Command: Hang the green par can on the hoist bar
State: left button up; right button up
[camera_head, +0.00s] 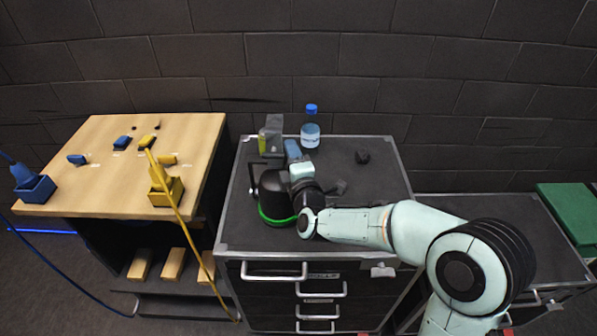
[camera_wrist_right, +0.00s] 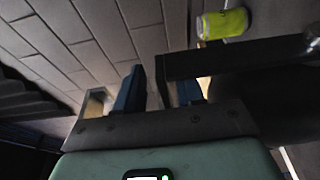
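The par can (camera_head: 273,190) is black with a green ring (camera_head: 277,220) around its lower rim. It stands on the dark top of the middle cabinet, with a thin black yoke (camera_head: 252,178) showing at its left. My right gripper (camera_head: 292,150) is right above and behind the can, and its arm covers the can's right side. In the right wrist view the blue fingers (camera_wrist_right: 160,92) are apart, with a dark yoke bar (camera_wrist_right: 240,58) passing at them. I see gaps beside the bar, and no clear grip on it. The hoist bar and my left gripper are not in view.
Behind the can stand a grey block (camera_head: 274,128), a yellow-green can (camera_wrist_right: 226,22) and a blue-capped bottle (camera_head: 310,131). A small dark lump (camera_head: 362,156) lies to the right. A wooden table (camera_head: 105,180) with blue and yellow connectors and cables is at left; a green box (camera_head: 572,212) is far right.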

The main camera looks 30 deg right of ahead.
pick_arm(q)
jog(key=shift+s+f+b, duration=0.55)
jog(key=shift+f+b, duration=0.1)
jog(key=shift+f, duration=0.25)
pick_arm(e)
jog(key=v, duration=1.1)
